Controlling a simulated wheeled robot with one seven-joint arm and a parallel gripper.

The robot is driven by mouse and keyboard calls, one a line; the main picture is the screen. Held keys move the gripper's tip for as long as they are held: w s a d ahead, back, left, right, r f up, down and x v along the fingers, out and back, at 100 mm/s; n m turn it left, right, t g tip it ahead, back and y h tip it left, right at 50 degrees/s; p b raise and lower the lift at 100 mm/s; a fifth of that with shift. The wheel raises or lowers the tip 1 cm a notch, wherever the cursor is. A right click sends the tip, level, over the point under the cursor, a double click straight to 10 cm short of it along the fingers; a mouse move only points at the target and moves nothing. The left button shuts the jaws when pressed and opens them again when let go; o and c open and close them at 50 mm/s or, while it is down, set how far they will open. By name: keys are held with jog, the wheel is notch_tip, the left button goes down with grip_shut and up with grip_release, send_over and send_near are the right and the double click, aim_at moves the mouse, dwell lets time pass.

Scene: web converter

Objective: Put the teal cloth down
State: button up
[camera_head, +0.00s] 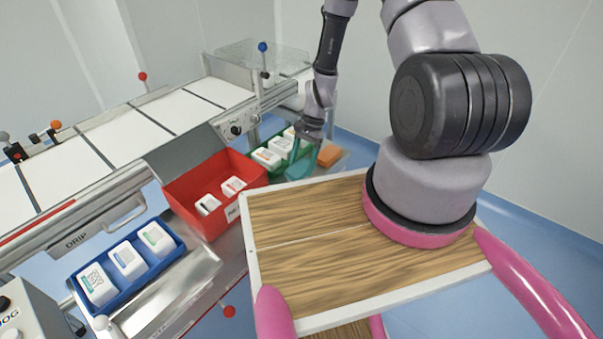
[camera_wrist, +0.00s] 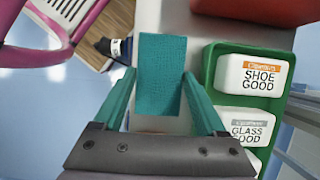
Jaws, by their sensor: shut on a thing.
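My gripper (camera_wrist: 160,78) fills the lower wrist view, with a teal finger on each side of the teal cloth (camera_wrist: 162,62). The cloth shows as a small textured rectangle between the fingertips, and the gripper is shut on it. Below it in that view is a pale grey surface. In the head view my gripper (camera_head: 303,160) points down at the far end of the bench, beside the green tray (camera_head: 262,164). Teal shows there too, but cloth and fingers are hard to tell apart.
The green tray holds white boxes; its wall shows close on the right in the wrist view (camera_wrist: 209,75). A red bin (camera_head: 190,220) and a blue tray (camera_head: 130,285) stand nearer. A wood-topped board (camera_head: 310,240) fills the foreground.

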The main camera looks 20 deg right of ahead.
aim_at(302, 172)
jog(key=shift+d+f, duration=0.1)
jog(key=shift+f, duration=1.85)
jog(key=shift+f, duration=0.15)
jog(key=o, duration=1.1)
jog(key=shift+o, duration=0.2)
jog(key=v, duration=1.2)
